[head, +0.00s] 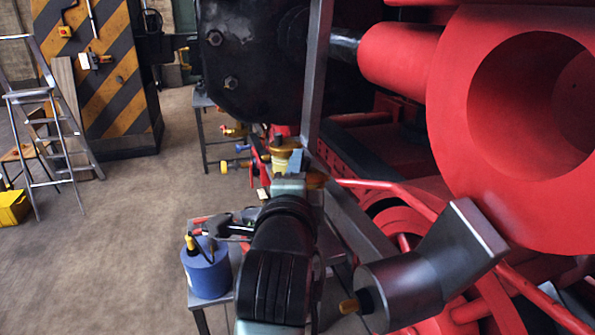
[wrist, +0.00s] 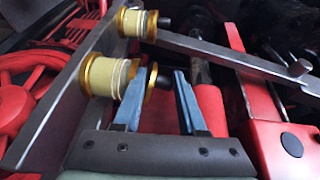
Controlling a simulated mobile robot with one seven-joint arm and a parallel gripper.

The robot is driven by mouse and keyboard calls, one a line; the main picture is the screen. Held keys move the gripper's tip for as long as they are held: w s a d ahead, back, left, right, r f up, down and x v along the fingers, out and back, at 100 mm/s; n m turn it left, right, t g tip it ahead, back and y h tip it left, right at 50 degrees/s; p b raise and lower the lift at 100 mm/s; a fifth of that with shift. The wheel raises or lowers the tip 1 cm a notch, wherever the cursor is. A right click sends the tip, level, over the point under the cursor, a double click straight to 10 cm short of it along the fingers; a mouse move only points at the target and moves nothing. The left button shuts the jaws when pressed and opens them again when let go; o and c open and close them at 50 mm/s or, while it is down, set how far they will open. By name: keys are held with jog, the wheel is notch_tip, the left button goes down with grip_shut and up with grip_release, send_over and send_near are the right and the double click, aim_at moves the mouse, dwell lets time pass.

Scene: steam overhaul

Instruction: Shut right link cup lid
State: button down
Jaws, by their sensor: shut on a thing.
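Two link cups with cream bodies and brass rims show in the wrist view: a near cup (wrist: 104,77) and a far cup (wrist: 134,23). The far cup has a black knob on its end. My gripper (wrist: 159,78) is at the near cup, which I take for the right link cup. Its blue-grey fingers are closed around the lid (wrist: 153,75), a brass part with a black knob; the fingers hide part of it. In the head view my gripper (head: 290,170) is beside a cream cup (head: 281,161), and brass shows on both sides of it.
A grey bar runs close past the cups, with red locomotive frame and wheels (head: 395,225) to the right. A small table below my arm carries a blue tub (head: 206,272). A stepladder (head: 48,120) stands far left.

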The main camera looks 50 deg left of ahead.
jog(key=shift+f, duration=0.35)
jog(key=c, duration=0.6)
grip_release()
jog(key=shift+c, duration=0.2)
jog(key=shift+r, duration=0.1)
jog(key=r+p+v, duration=0.1)
jog(key=p+v, duration=0.5)
jog(key=v, duration=0.6)
jog(key=shift+r+p, duration=0.35)
jog(key=shift+p, duration=0.05)
jog(key=s+d+p, duration=0.1)
jog(key=p, duration=0.2)
jog(key=shift+r, duration=0.1)
jog(key=shift+p, duration=0.55)
